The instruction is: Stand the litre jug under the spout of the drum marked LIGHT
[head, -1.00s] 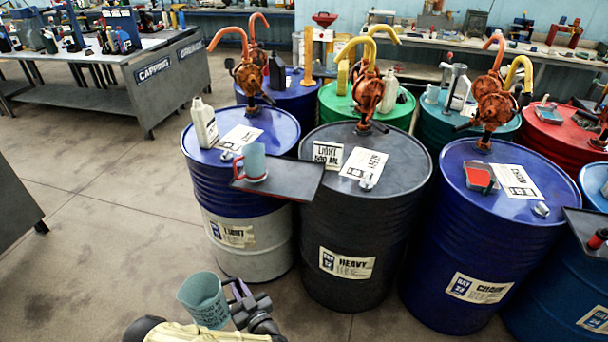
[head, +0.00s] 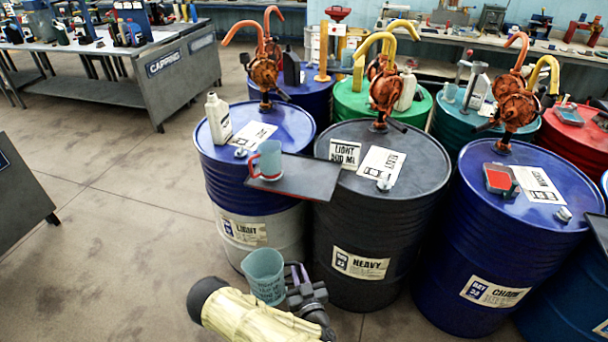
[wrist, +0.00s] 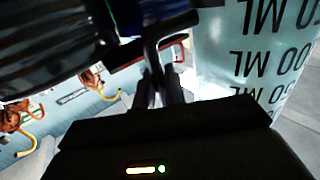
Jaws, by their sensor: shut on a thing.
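The jug is upright, in front of the lower part of the drums, below the shelf. Its ML markings show large in the wrist view (wrist: 268,50). The drum marked LIGHT (head: 222,182), blue above and pale grey below, stands behind the jug. Its orange pump (head: 264,73) carries a curved orange spout (head: 239,30) reaching left. A second teal jug (head: 270,158) with a red handle stands on the dark shelf (head: 306,180). I cannot read which jug is one litre.
A card reading LIGHT with an ML amount (head: 345,152) is on the black HEAVY drum (head: 335,220). The CHAIN drum (head: 440,250) is at right. Floor (head: 100,240) at left is clear.

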